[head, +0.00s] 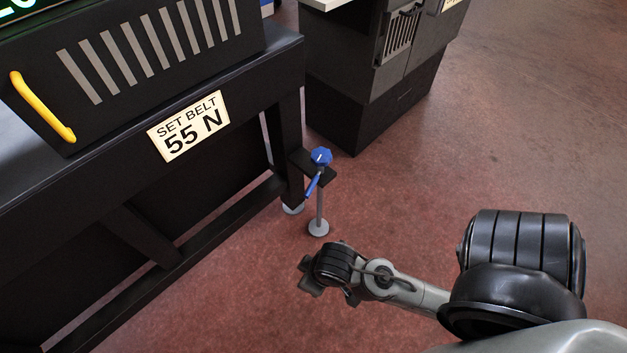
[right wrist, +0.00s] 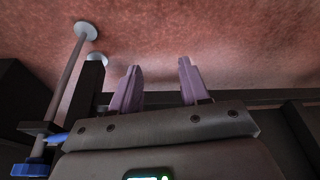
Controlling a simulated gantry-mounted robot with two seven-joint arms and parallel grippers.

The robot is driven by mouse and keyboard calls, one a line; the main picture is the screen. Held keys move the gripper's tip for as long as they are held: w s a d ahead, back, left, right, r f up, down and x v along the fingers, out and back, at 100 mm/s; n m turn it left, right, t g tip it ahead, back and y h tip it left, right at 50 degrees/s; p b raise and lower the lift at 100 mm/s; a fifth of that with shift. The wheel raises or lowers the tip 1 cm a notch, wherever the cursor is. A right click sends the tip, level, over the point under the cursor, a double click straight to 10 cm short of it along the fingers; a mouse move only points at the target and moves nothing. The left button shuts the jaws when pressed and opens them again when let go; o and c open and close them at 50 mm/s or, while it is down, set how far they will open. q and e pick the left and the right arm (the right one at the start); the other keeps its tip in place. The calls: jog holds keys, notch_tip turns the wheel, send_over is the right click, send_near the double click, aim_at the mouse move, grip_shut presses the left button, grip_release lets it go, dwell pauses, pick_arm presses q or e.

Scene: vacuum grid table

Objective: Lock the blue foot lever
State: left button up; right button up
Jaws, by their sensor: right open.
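The blue foot lever (head: 313,183) hangs down at a slant from a blue knob (head: 321,157) on top of a grey levelling foot (head: 319,211). The foot stands at the right corner of the black machine frame. My right gripper (head: 308,275) is below and in front of the foot, apart from the lever. In the right wrist view my right gripper (right wrist: 160,85) has its two fingers spread with nothing between them. The blue knob (right wrist: 30,169) and the foot's rod (right wrist: 67,80) show at the left edge there. My left gripper is not in view.
The black machine (head: 60,190) fills the left side, with a yellow handle (head: 40,105) and a "SET BELT 55 N" sign (head: 188,126). A dark cabinet (head: 370,80) stands behind the foot. Red-brown floor (head: 520,130) is clear on the right.

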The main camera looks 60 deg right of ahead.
jog(key=d+f+m+g+h+p, duration=0.1)
jog(key=d+f+m, duration=0.2)
jog(key=d+f, duration=0.1)
jog(key=m+y+p, duration=0.1)
jog(key=m+p, duration=1.3)
jog(key=p, duration=1.4)
send_near(313, 184)
jog(key=b+x, duration=0.5)
jog(key=x, duration=0.3)
jog(key=shift+w+f, duration=0.1)
jog(key=shift+f, duration=0.1)
jog(key=shift+c, duration=1.4)
grip_shut()
